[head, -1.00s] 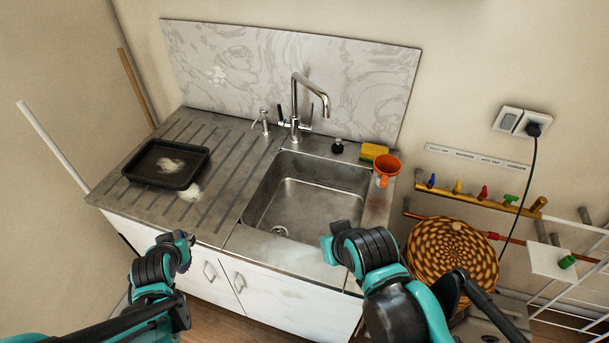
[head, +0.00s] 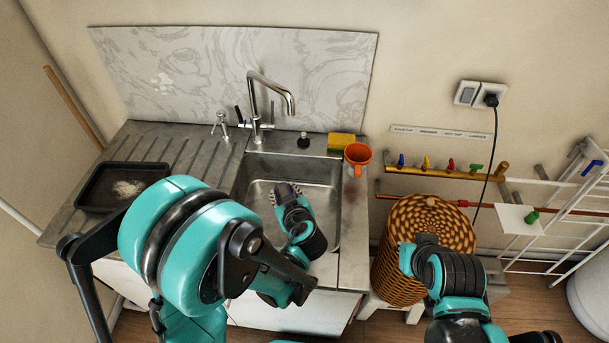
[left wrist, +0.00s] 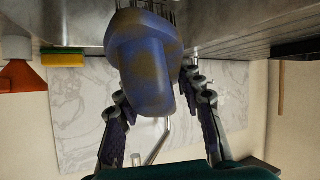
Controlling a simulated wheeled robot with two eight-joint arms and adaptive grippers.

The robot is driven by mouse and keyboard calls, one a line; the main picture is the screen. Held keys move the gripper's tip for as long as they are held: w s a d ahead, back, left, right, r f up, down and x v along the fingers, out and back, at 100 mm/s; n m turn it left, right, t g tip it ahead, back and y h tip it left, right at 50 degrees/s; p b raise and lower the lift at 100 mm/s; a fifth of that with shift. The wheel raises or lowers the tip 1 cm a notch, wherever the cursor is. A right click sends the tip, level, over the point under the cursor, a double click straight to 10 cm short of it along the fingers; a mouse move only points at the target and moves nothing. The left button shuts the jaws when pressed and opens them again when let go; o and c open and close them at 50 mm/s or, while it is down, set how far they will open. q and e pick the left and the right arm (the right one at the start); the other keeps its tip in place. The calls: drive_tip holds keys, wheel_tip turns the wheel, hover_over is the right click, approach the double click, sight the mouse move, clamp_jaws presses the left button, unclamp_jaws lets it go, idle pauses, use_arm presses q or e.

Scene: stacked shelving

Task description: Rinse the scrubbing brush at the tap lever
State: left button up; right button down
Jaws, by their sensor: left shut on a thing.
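The scrubbing brush (left wrist: 152,58), a scuffed blue block, sits between the two dark fingers of my left gripper (left wrist: 155,88) in the left wrist view. My left gripper (head: 287,193) is shut on it, inside the sink basin (head: 335,190) in the head view; there the brush is hard to make out. The chrome tap (head: 255,105) stands behind the basin, its spout above and behind the gripper. A dark tap lever (head: 239,116) is at the tap's left. My right gripper (head: 410,255) is before the wicker basket; its fingertips do not show clearly.
A black tray (head: 95,192) lies on the drainboard at left. The wicker basket (head: 392,275) and a white rack (head: 580,205) stand at right.

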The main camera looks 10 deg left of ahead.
use_arm(q)
drive_tip(key=d+r+n+y, duration=0.3)
drive_tip(key=d+r, duration=0.2)
drive_tip(key=r, duration=0.2)
drive_tip(key=w+a+f, duration=0.1)
drive_tip(key=w, duration=0.6)
drive_tip(key=w+a+f+b, duration=0.1)
drive_tip(key=w+a, duration=0.1)
drive_tip(key=w, duration=0.5)
drive_tip(key=shift+a+f, duration=0.3)
drive_tip(key=shift+f, duration=0.1)
drive_tip(key=s+d+b, duration=0.1)
drive_tip(key=s+d, duration=0.1)
drive_tip(key=s, duration=0.5)
drive_tip(key=shift+s, duration=0.4)
idle(1.2)
